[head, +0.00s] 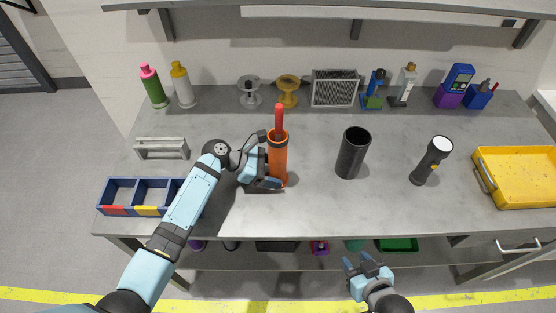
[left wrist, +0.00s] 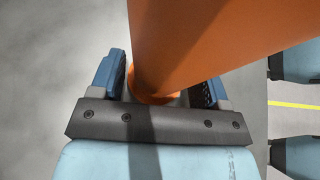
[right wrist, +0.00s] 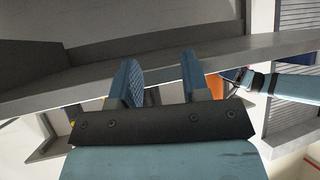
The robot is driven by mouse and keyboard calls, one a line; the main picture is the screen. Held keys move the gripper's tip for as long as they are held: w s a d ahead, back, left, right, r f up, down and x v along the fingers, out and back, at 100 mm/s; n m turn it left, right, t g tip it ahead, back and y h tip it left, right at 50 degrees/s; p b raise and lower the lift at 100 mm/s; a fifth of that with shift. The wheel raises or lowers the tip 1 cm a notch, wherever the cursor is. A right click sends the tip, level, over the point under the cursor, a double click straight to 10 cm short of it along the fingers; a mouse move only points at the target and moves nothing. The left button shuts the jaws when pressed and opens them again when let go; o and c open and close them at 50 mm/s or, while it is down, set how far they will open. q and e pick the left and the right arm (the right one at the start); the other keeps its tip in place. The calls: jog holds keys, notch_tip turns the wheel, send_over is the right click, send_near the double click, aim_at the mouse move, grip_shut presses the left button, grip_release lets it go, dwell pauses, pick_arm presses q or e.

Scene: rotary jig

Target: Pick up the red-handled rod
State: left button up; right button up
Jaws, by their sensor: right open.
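The red handle (head: 279,120) of the rod sticks up out of the top of an upright orange tube (head: 278,160) on the workbench. The rest of the rod is hidden inside the tube. My left gripper (head: 270,182) is low at the tube, its fingers shut on the tube's two sides near the base. The tube also fills much of the left wrist view (left wrist: 215,40), with a finger on either side. My right gripper (head: 361,263) is open and empty, in front of the bench edge. The right wrist view shows its empty fingers (right wrist: 162,80).
A black cup (head: 353,153) and a flashlight (head: 431,160) stand right of the tube, and a yellow tray (head: 484,172) lies at the far right. A compartment bin (head: 118,183) and grey bracket (head: 162,149) are left. Bottles and stands line the back.

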pick_arm(q)
jog(key=c, duration=0.5)
